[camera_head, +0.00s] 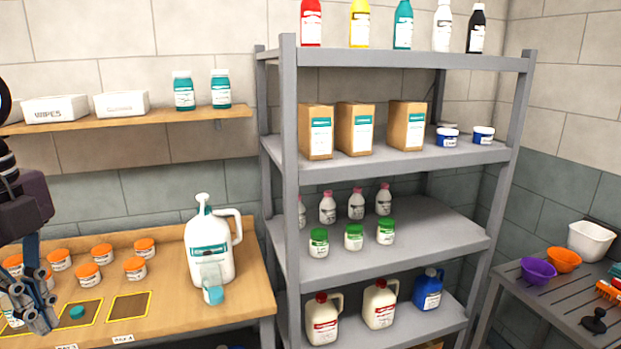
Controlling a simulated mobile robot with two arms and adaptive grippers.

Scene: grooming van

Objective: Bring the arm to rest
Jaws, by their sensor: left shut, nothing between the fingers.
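My left gripper (40,312) shows at the left edge, dark with bluish fingers, pointing down over the wooden counter (180,316). Its fingers are shut with nothing held between them. It is in front of some white jars with orange lids, and partly hides a white jar (12,312) at the left edge. A small teal cap-like thing (77,312) lies on a yellow-edged dark mat (88,320) just right of the fingertips. My right gripper is not in view.
Jars with orange lids (102,253) and a large white pump jug (208,245) stand on the counter. A wall shelf (150,119) is above. A grey rack (390,235) with bottles and boxes stands right of the counter. A second mat (130,307) is bare.

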